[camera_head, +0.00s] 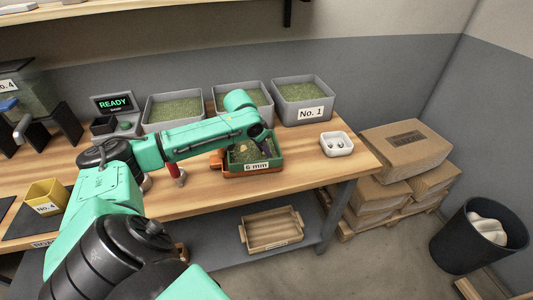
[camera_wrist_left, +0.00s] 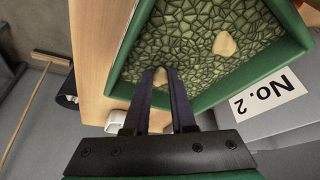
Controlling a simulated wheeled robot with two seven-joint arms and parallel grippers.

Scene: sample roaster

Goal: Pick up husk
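A green-rimmed tray (camera_head: 277,163) of green beans, labelled "6 mm", stands on the wooden bench. The tray (camera_wrist_left: 200,100) fills the upper right of the left wrist view. One pale husk (camera_wrist_left: 160,77) sits between my left fingertips and touches both, as far as I can see; the fingers partly cover it. A second pale husk (camera_wrist_left: 225,44) lies on the beans to the right. My left gripper (camera_wrist_left: 160,80) points down into the tray, its fingers a narrow gap apart. In the head view the left gripper (camera_head: 262,137) is small and partly hidden by my arm. My right gripper is out of view.
Grey bins of beans (camera_head: 302,97) stand behind the tray. A small white dish (camera_head: 337,144) is to its right near the bench edge. A yellow box (camera_head: 47,193) and a READY display (camera_head: 115,104) are left.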

